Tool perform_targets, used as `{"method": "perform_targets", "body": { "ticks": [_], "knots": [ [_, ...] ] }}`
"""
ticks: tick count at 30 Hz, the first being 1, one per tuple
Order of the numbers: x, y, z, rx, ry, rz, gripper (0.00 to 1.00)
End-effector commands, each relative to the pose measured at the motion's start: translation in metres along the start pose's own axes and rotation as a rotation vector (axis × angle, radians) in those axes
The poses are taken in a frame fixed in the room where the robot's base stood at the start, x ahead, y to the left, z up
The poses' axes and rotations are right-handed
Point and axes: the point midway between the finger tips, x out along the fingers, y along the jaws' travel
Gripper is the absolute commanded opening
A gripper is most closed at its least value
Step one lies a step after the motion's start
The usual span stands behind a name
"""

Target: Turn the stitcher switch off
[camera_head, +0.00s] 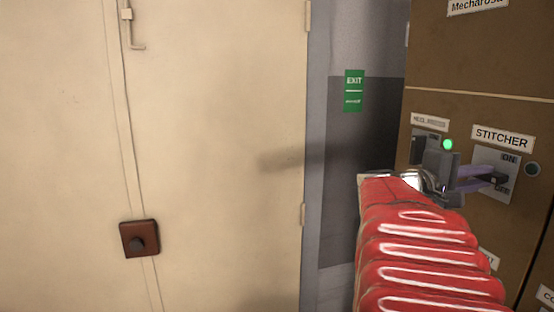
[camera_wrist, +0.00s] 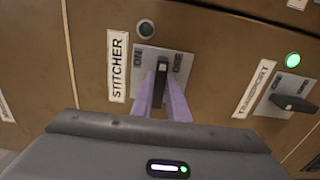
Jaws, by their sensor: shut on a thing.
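The stitcher switch is a dark lever (camera_wrist: 161,70) on a grey plate with ON and OFF marks, beside the STITCHER label (camera_wrist: 117,66). In the head view its plate (camera_head: 509,160) is at the right, below the label. My gripper (camera_wrist: 163,88) has its two purple fingers on either side of the lever and is shut on it. It also shows in the head view (camera_head: 490,178), reaching right to the plate. The stitcher lamp (camera_wrist: 146,28) is dark. The fingers hide part of the lever, and I cannot tell which mark it points to.
A transport switch (camera_wrist: 294,103) with a lit green lamp (camera_wrist: 292,60) is close by. Another switch (camera_head: 424,146) with a lit green lamp (camera_head: 448,144) is left of the stitcher. A pale door (camera_head: 215,130) and a green exit sign (camera_head: 354,90) are farther left.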

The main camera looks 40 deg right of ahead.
Motion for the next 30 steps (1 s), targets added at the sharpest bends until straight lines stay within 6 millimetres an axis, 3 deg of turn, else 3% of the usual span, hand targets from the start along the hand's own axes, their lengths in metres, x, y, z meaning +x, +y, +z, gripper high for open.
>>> {"method": "perform_targets", "body": {
  "ticks": [16, 17, 21, 24, 30],
  "knots": [
    [0.0008, -0.0024, 0.0002, 0.032, -0.002, -0.004, 0.0],
    [0.0008, -0.0025, 0.0003, 0.032, -0.002, -0.004, 0.16],
    [0.0006, -0.002, 0.0004, 0.032, -0.002, -0.003, 0.26],
    [0.0005, -0.0017, 0.0004, 0.032, -0.002, -0.002, 0.33],
    [0.0003, -0.0013, 0.0003, 0.032, -0.001, -0.002, 0.33]
  ]
}}
